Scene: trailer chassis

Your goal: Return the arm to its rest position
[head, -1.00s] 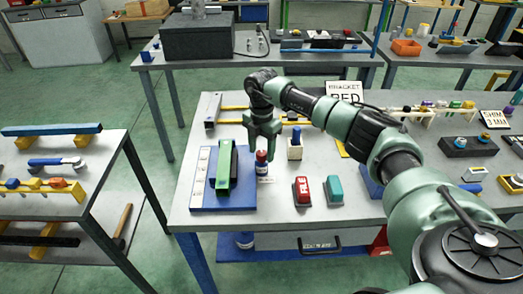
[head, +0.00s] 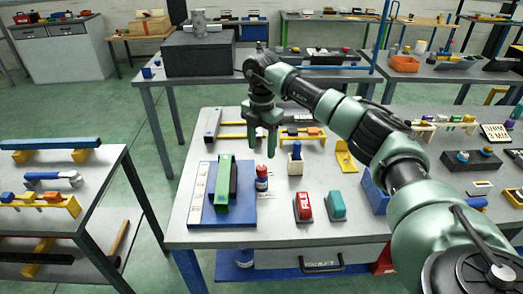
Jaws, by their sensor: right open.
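My right arm reaches in from the right side of the head view. Its right gripper (head: 262,148) points down and is open and empty, with a gap between its two fingers. It hangs above the workbench (head: 290,231), over the area behind a small red-capped bottle (head: 261,181). The fingers look clear of the bottle. My left gripper is not in view.
A red block (head: 303,206) and a teal block (head: 337,206) stand on the bench front. A small holder (head: 295,163) and a yellow bracket (head: 346,158) stand behind them. A shelf cart (head: 50,221) is at the left. Green floor (head: 167,110) lies between the benches.

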